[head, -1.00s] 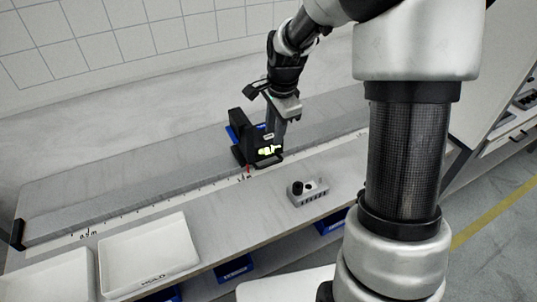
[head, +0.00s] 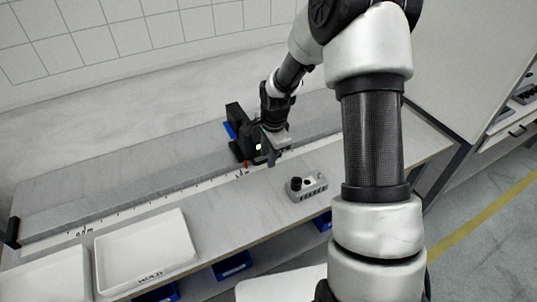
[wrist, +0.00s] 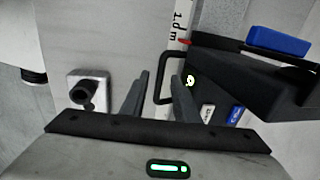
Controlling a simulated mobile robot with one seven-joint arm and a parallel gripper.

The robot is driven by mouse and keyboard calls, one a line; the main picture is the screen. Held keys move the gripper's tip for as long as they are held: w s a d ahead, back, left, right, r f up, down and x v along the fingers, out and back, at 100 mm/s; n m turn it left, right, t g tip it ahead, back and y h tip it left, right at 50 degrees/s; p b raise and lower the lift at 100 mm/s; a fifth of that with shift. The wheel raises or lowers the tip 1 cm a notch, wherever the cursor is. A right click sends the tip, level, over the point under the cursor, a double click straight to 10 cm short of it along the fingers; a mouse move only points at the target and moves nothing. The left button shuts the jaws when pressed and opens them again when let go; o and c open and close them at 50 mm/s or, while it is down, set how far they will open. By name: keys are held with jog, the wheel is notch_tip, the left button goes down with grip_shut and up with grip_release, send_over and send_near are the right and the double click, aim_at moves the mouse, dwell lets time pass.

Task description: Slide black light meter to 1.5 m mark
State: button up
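The black light meter (head: 237,128) stands on the scale rail at the back of the bench. Its red pointer (wrist: 186,42) is beside a mark that reads about 1.0 m in the wrist view. A black loop handle (wrist: 161,78) sticks out from its front side. My gripper (head: 275,155) is at the meter's front right, low over the bench. In the wrist view my gripper (wrist: 158,98) has its two fingers apart, with the handle's outer bar showing between them. I cannot tell whether either finger touches it. In the head view my gripper hides the handle.
A grey box with a black knob (head: 306,187) stands on the bench close in front of my gripper. White trays, one marked HOLD (head: 147,255), are at the front left. The scale (head: 150,207) runs along the bench, with 0.5 m at left; the rail right of the meter looks clear.

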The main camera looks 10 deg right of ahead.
grip_shut()
jog(key=shift+d, duration=0.1)
